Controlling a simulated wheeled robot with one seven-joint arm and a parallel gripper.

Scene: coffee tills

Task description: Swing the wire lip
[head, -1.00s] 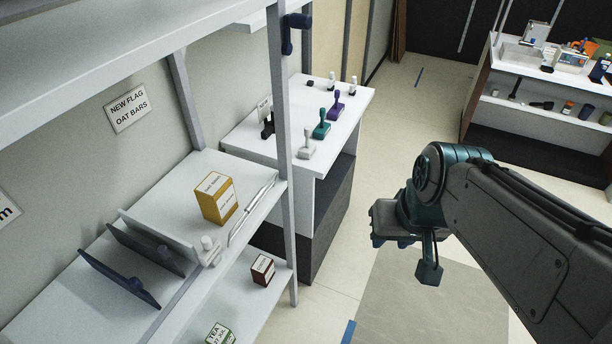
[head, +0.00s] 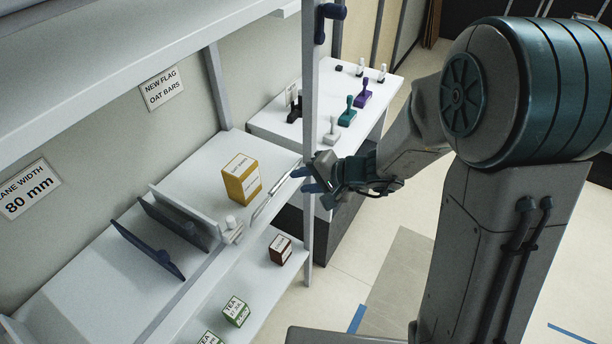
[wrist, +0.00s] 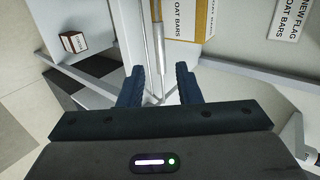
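The wire lip (head: 273,193) is a thin, pale metal loop along the front edge of the upper shelf (head: 190,175), beside a yellow box (head: 242,178). A small white knobbed block (head: 232,229) sits by its near end. In the wrist view the wire lip (wrist: 158,45) runs down the picture, and its lower end lies between my fingertips. My gripper (head: 308,180) is at the lip's far end by the shelf post. Its dark blue fingers (wrist: 159,80) are open and apart; I cannot tell whether either touches the wire.
The shelf post (head: 309,130) stands close to my gripper. Dark dividers (head: 148,250) stand on the upper shelf. A brown box (head: 280,248) and a green-white tea box (head: 236,311) sit on the lower shelf. A counter with stampers (head: 347,112) lies behind.

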